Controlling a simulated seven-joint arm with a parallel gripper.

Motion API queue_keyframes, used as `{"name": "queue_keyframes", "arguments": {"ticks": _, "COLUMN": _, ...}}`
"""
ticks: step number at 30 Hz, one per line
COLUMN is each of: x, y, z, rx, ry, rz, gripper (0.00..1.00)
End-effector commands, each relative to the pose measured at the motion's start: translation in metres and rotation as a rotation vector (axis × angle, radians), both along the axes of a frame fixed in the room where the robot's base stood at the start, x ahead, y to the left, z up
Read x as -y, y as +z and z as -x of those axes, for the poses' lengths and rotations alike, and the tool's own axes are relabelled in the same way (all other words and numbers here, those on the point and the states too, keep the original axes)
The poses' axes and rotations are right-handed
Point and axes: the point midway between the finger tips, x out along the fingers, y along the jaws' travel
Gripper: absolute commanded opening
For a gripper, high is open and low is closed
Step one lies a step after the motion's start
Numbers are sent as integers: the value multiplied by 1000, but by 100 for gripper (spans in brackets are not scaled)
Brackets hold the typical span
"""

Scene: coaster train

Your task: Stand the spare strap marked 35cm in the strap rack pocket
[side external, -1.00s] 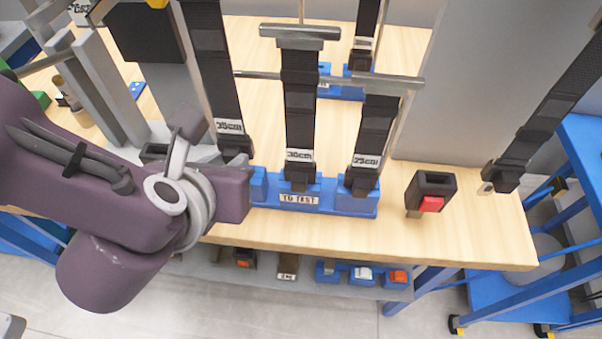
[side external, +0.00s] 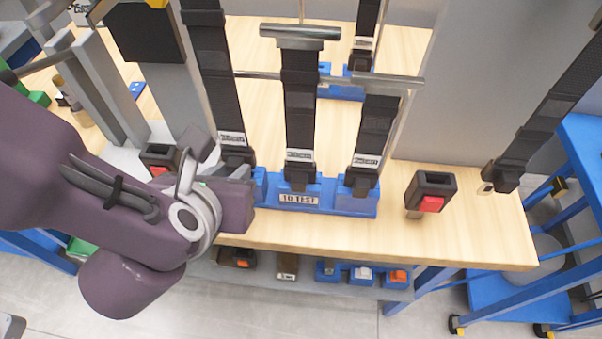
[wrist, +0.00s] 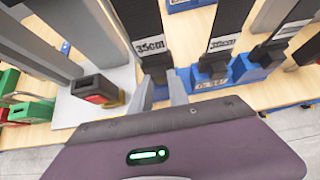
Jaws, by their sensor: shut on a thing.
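My gripper (wrist: 160,90) is shut on the black strap marked 35cm (wrist: 150,45), near its lower end. The strap (side external: 218,90) hangs nearly upright, slightly tilted, in the side view; my gripper (side external: 235,172) is partly hidden there by my wrist. The blue strap rack (side external: 340,203), labelled TO TEST, stands on the bench just right of my gripper. Its middle and right pockets hold two other labelled straps, a middle one (side external: 299,110) and a right one (side external: 372,125). The held strap's lower end is at the rack's left end; I cannot tell whether it touches a pocket.
A black buckle with a red button (side external: 431,193) stands on the bench to the right. Another (wrist: 95,90) stands left of my gripper. A grey upright frame (side external: 95,85) is at the left. The bench's front edge is close to the rack.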

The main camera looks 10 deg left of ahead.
Motion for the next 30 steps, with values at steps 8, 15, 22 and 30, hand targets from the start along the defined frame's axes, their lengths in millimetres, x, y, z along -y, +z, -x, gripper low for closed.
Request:
{"name": "queue_keyframes", "arguments": {"ticks": 8, "x": 0, "y": -7, "z": 0, "rx": 0, "ry": -1, "rz": -1, "gripper": 0}}
{"name": "queue_keyframes", "arguments": {"ticks": 15, "x": 0, "y": -13, "z": 0, "rx": 0, "ry": -1, "rz": 0, "gripper": 0}}
{"name": "queue_keyframes", "arguments": {"ticks": 22, "x": 0, "y": -19, "z": 0, "rx": 0, "ry": 0, "rz": 0, "gripper": 0}}
{"name": "queue_keyframes", "arguments": {"ticks": 30, "x": 0, "y": -18, "z": 0, "rx": 0, "ry": -1, "rz": 1, "gripper": 43}}
